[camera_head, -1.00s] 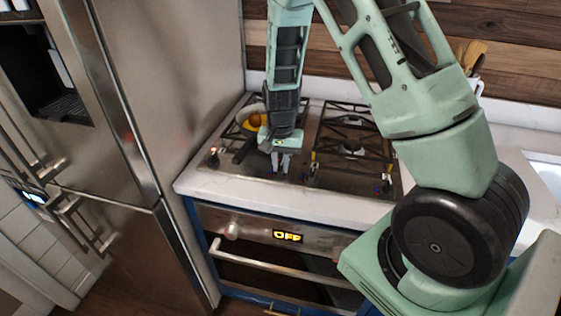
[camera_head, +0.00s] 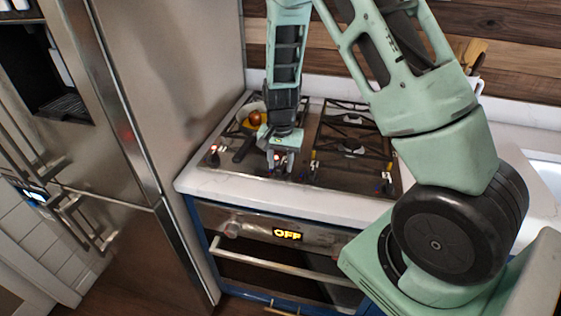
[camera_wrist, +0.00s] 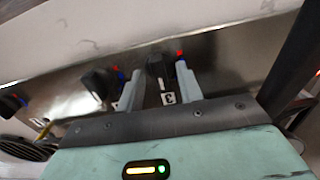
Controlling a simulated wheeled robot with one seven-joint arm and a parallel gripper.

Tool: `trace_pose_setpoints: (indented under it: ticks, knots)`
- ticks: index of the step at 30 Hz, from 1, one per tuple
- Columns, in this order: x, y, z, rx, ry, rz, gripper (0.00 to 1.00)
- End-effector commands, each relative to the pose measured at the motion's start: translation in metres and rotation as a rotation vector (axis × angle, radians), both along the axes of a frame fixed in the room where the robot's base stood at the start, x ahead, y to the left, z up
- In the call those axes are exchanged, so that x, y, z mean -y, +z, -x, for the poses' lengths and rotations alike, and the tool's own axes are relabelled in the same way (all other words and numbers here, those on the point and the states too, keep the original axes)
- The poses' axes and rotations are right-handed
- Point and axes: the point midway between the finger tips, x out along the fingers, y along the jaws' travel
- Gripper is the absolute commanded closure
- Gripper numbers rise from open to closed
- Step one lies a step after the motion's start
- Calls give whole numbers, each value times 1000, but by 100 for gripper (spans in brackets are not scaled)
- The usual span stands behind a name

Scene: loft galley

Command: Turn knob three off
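The cooktop (camera_head: 240,174) has a row of dark knobs along its front edge. My gripper (camera_head: 281,165) is over this front edge, left of the middle. In the wrist view my gripper (camera_wrist: 160,88) is open, with its two grey fingers apart. One black knob (camera_wrist: 156,66) shows between the fingers, with clear gaps on both sides; I cannot tell its depth relative to the fingertips. A second knob (camera_wrist: 96,83) sits just left of the fingers there.
Black grates cover the burners. The steel fridge (camera_head: 175,80) stands close on the left. The oven display (camera_head: 287,234) below reads OFF. White counter (camera_head: 215,187) runs along the front.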

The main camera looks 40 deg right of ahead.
Motion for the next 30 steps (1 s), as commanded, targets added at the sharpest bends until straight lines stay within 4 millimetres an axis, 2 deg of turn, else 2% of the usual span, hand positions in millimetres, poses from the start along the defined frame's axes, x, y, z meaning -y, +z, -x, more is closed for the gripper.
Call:
trace_pose_setpoints:
  ticks: [5, 11, 24, 30]
  knots:
    - [0, 2, 0, 0, 1, 0, 64]
    - [0, 26, -1, 4, 2, 1, 64]
    - [-1, 127, -1, 5, 2, 0, 64]
    - [0, 160, 0, 3, 1, -1, 64]
